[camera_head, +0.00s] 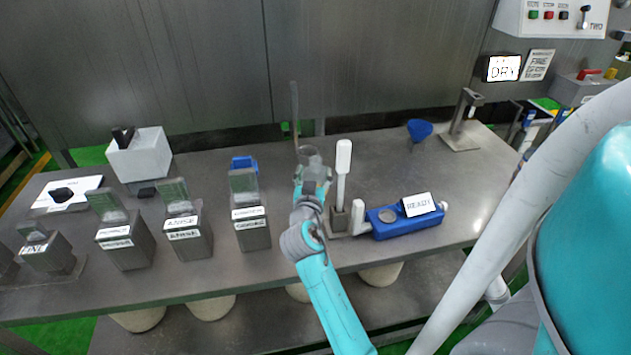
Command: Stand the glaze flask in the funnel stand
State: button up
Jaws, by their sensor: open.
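My gripper (312,172) is over the middle of the bench at the end of my teal and grey arm. It is open. A small grey, glassy round piece (308,154) shows right at its fingertips; I cannot tell whether it is the glaze flask, or whether it touches the fingers. A blue funnel (419,129) stands to the right of my gripper, towards the back of the bench. A metal stand (461,138) with a flat base and a leaning post is just right of the funnel. I cannot tell which of these is the funnel stand.
A white pipette-like tool (343,170) stands upright close to the right of my gripper. Several labelled grey bins (250,222) and a white box (140,155) fill the left. The bench's back middle is mostly clear.

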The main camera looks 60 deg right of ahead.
aim_at(315, 169)
jog(key=x, duration=0.4)
jog(key=shift+c, duration=0.2)
grip_shut()
